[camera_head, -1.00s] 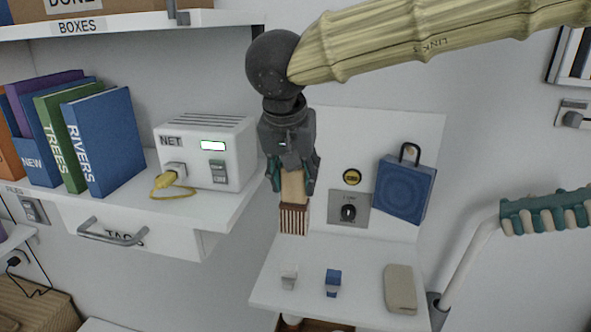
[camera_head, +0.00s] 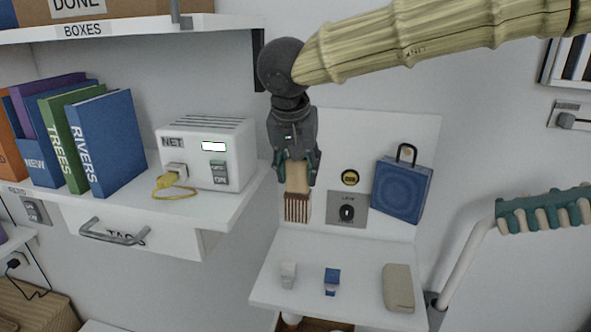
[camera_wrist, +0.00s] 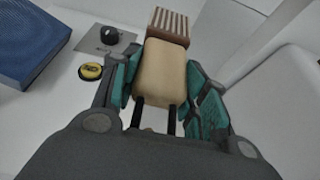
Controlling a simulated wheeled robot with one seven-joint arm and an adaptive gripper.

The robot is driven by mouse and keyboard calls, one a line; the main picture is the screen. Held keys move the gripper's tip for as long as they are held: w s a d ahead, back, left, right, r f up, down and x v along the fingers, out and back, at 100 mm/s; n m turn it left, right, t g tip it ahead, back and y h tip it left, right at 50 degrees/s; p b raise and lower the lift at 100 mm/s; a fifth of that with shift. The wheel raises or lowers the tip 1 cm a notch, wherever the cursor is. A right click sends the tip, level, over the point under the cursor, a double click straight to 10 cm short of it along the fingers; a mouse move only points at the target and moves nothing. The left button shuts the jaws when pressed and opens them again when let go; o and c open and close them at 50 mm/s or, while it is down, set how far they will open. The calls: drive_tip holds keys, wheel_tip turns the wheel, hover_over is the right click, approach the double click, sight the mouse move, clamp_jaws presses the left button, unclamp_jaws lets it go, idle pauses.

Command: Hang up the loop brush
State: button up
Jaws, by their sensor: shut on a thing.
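The brush (camera_head: 297,207) has a tan body and brown bristles that point down in the head view. My gripper (camera_head: 298,172) is shut on its tan body, in front of the left part of the white back panel (camera_head: 350,128). The wrist view shows the brush (camera_wrist: 165,65) between the teal fingers of my gripper (camera_wrist: 160,90), with two dark strands running from its near end toward the palm. The full loop is not clear. A blue bag (camera_head: 403,190) hangs by its black loop from a yellowish peg (camera_head: 406,152) at the panel's right.
A yellow button (camera_head: 350,177) and a dark knob (camera_head: 347,212) sit on the panel. Below, the white shelf (camera_head: 290,262) holds a small white block (camera_head: 288,275), a blue block (camera_head: 332,282) and a beige case (camera_head: 398,287). The NET box (camera_head: 205,155) stands left.

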drive_tip(key=shift+w+d+r, duration=0.1)
drive_tip(key=shift+w+r, duration=0.05)
drive_tip(key=shift+w, duration=0.1)
drive_tip(key=shift+w+d+f, duration=0.15)
drive_tip(key=shift+w+f, duration=0.05)
drive_tip(key=shift+w, duration=0.55)
drive_tip(key=shift+w+d+f, duration=0.15)
drive_tip(key=shift+w+f, duration=0.05)
drive_tip(key=shift+w, duration=0.6)
drive_tip(key=shift+w+d+f, duration=0.15)
drive_tip(key=shift+w+f, duration=0.05)
drive_tip(key=shift+w, duration=0.55)
drive_tip(key=o, duration=1.4)
